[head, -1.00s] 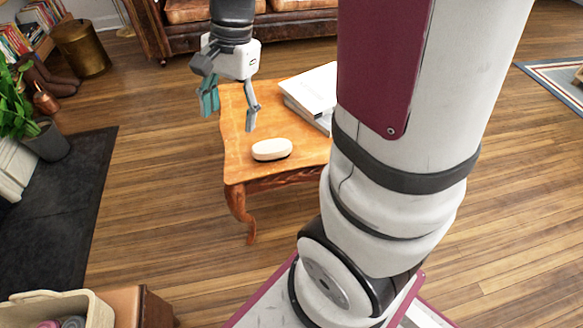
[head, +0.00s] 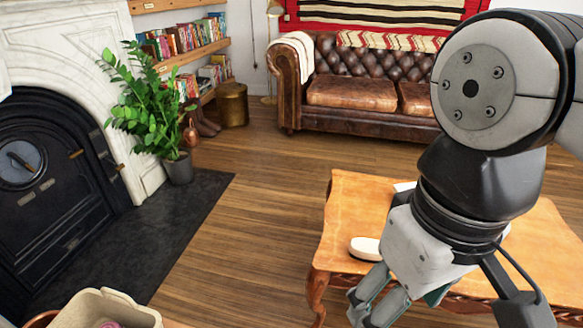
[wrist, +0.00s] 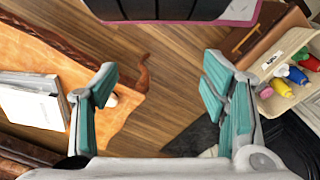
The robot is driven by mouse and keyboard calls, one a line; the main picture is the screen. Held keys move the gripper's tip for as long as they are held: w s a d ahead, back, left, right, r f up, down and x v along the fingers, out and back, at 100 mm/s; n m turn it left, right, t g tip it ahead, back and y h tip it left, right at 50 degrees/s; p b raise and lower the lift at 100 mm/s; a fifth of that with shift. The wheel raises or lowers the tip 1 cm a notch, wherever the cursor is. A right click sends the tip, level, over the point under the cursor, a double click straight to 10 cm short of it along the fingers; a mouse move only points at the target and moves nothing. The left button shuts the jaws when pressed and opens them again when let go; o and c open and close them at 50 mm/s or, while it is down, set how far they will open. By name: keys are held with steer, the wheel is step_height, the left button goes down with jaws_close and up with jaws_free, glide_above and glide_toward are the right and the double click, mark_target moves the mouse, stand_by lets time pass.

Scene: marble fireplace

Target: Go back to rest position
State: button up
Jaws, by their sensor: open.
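My gripper (wrist: 158,72) is open, its teal-padded fingers wide apart with nothing between them in the wrist view. In the head view it is at the lower right, in front of the wooden table (head: 350,200) and partly covering it. A white rounded object (head: 364,248) lies on the table near its left edge, apart from the fingers. In the wrist view it is mostly hidden behind the left finger. A white book stack (wrist: 32,105) lies on the table; my arm hides most of it in the head view.
A basket (wrist: 297,98) with several colourful bottles stands at the right in the wrist view and at the lower left in the head view. A fireplace (head: 60,190) and plant (head: 150,110) are left, a leather sofa (head: 365,95) behind. Wooden floor (head: 250,220) is clear between.

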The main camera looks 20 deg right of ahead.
stand_by(0.7)
step_height(320, 180, up, 29)
steer(key=t+p, duration=0.4)
steer(key=p, duration=2.2)
steer(key=shift+d+f+p, duration=0.2)
steer(key=shift+d+p, duration=0.05)
steer(key=shift+p, duration=0.15)
